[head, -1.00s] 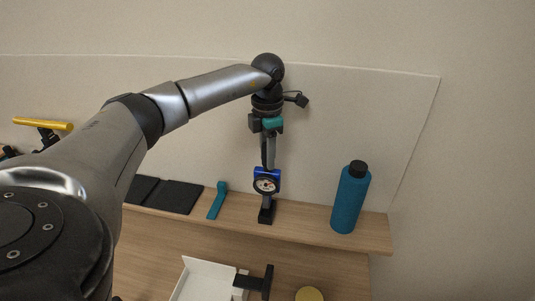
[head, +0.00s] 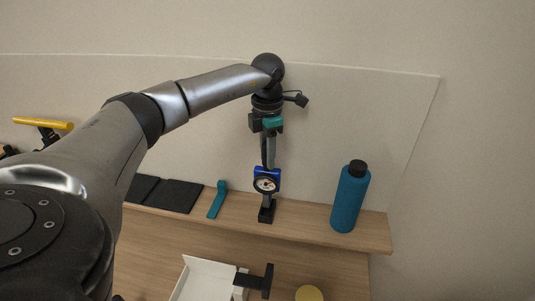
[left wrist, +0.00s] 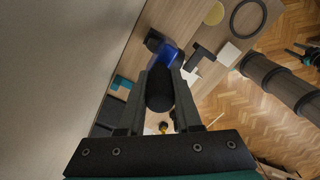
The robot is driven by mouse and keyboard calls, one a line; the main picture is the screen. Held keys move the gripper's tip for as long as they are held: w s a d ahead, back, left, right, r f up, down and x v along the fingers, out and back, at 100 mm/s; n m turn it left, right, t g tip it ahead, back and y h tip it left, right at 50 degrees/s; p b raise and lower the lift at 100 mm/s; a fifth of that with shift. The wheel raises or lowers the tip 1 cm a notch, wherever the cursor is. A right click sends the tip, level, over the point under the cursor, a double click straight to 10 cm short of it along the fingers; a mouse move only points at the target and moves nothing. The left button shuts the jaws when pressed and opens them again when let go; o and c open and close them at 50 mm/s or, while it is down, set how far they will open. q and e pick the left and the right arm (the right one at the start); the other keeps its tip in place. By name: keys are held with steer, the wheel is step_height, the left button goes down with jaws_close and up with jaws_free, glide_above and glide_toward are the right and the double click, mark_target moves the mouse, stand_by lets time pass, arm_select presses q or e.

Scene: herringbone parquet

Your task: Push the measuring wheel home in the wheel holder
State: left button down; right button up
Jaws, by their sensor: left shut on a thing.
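The measuring wheel (head: 266,184) has a blue body with a round dial face and hangs upright below my left gripper (head: 268,163). In the left wrist view my left gripper (left wrist: 164,92) is shut on its dark grip (left wrist: 159,94), with the blue body (left wrist: 166,57) beyond. The wheel holder (head: 266,215) is a small black block on the wooden shelf, directly under the wheel; it also shows in the left wrist view (left wrist: 153,38). The wheel's lower end meets the holder, but how deep it sits cannot be told. My right gripper (left wrist: 297,53) seems to show small at the right edge there.
On the shelf (head: 301,221), a teal bottle (head: 349,199) stands right of the holder, and a teal tool (head: 217,200) and black pads (head: 173,195) lie left. Below are a white box (head: 204,281), a black T-shaped piece (head: 266,281) and a yellow disc (head: 309,294). A wall stands behind.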

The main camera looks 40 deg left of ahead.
arm_select(q)
steer(key=shift+f+b, duration=0.95)
steer(key=shift+f, duration=0.8)
steer(key=c, duration=0.5)
jaws_free()
step_height(320, 180, up, 15)
steer(key=shift+r+b, duration=0.1)
steer(key=shift+b, duration=0.55)
